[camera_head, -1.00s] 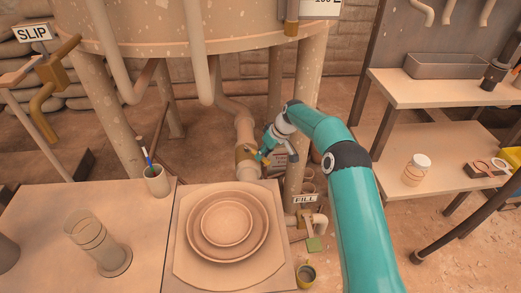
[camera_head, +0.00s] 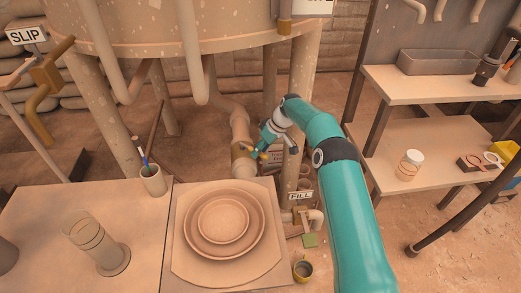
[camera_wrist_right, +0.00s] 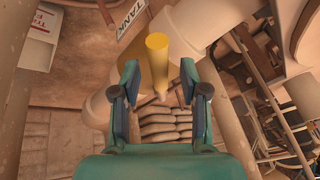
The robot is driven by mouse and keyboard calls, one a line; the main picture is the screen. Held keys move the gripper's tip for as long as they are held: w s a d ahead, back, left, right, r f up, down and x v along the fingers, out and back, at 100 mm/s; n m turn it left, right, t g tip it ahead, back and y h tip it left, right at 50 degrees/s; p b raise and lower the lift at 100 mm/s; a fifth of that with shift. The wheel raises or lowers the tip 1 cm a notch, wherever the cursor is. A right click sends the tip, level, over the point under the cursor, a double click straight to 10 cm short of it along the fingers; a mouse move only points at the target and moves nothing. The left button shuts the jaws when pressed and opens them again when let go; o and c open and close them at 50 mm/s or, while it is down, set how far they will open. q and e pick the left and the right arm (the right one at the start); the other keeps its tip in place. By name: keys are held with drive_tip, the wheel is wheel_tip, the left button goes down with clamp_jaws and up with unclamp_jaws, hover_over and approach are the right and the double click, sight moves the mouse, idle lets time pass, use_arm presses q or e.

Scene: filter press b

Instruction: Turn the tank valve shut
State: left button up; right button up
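The tank valve (camera_head: 243,151) is a brass-coloured body on the pale pipe under the big tank. In the right wrist view its yellow handle (camera_wrist_right: 158,58) stands between and just beyond my fingertips. My right gripper (camera_head: 261,150) is close beside the valve on its right. The right wrist view shows my right gripper (camera_wrist_right: 159,75) open, with a gap on both sides of the handle. A TANK label (camera_wrist_right: 118,15) shows beyond the left finger. My left gripper is out of view.
The tank leg (camera_head: 299,120) stands close to the right of my gripper. A FILL tap (camera_head: 312,217) is lower right. Shelves (camera_head: 425,150) stand at the right.

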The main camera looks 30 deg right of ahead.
drive_tip(key=v, duration=1.1)
drive_tip(key=shift+s+d+r, duration=0.15)
drive_tip(key=shift+d+r, duration=0.05)
drive_tip(key=shift+r, duration=0.15)
